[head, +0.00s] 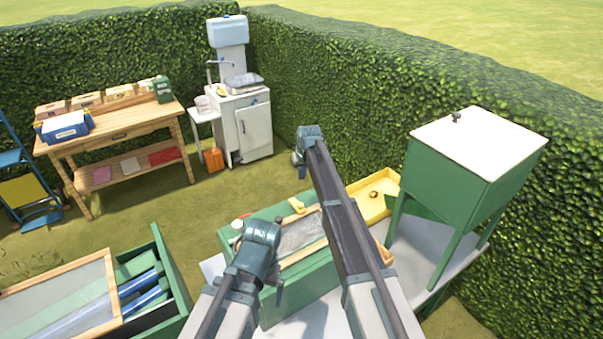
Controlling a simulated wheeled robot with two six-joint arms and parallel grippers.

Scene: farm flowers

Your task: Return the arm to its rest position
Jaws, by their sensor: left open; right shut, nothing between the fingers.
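My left arm comes up from the bottom and bends at a grey-blue joint over the green box. My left gripper (277,283) is at its end, seen small and partly hidden by the arm; it is open, with nothing seen in it. My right arm reaches far forward past the green box, toward the hedge. My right gripper (299,162) is at its far end, small and mostly hidden by the wrist; it is shut and empty.
Below the arms is a green box (300,290) with a wood-framed top. A yellow tray (385,182) and a green cabinet (470,165) stand right of my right arm. A framed green bin (178,270) lies left. The grass between it and the wooden workbench (120,125) is clear.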

